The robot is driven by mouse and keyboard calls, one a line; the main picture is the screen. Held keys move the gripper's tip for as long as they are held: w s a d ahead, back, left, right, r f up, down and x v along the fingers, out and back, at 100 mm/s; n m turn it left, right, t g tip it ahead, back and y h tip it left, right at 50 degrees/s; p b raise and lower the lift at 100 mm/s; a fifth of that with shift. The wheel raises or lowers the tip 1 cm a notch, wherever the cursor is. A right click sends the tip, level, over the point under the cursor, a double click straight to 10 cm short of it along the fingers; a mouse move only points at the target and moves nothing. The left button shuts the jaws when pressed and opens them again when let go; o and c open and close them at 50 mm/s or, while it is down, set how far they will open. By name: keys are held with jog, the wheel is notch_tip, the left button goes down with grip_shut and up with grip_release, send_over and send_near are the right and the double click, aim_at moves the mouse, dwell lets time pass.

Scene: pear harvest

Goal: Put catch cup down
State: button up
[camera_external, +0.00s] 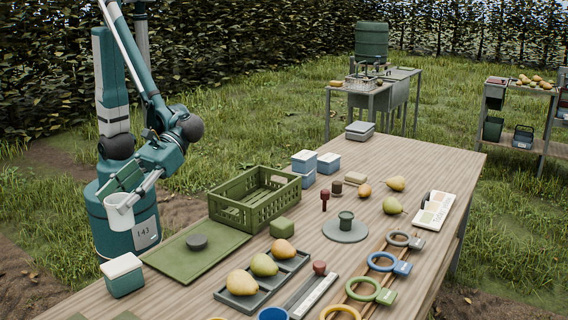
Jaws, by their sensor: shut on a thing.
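The catch cup, a white cup (119,213), hangs in the air off the table's left side, in front of my teal base. My gripper (124,188) is shut on it near its rim. The cup looks roughly upright, and I cannot see inside it. Its underside is clear of any surface. The wooden table (425,165) lies to the right of the cup. A green mat (180,262) with a dark round disc (196,242) on it is at the table's left edge, the nearest part of the table to the cup.
A green crate (243,211) stands right of the mat. A lidded box (122,275) sits at the table's near left corner. A grey tray (237,301) holds several pears. Ring tools (383,262) lie along the right side. Bare wood shows at the table's far end.

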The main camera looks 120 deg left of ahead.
aim_at(114, 228)
dwell(0.4)
jog(key=shift+f+b, duration=1)
jog(key=shift+f, duration=1.95)
jog(key=shift+f+b, duration=0.8)
jog(key=shift+f, duration=1.25)
jog(key=shift+f, duration=0.2)
jog(key=o, duration=0.8)
jog(key=shift+r, duration=0.25)
jog(key=shift+p+v, duration=1.4)
jog(key=shift+v, duration=4.6)
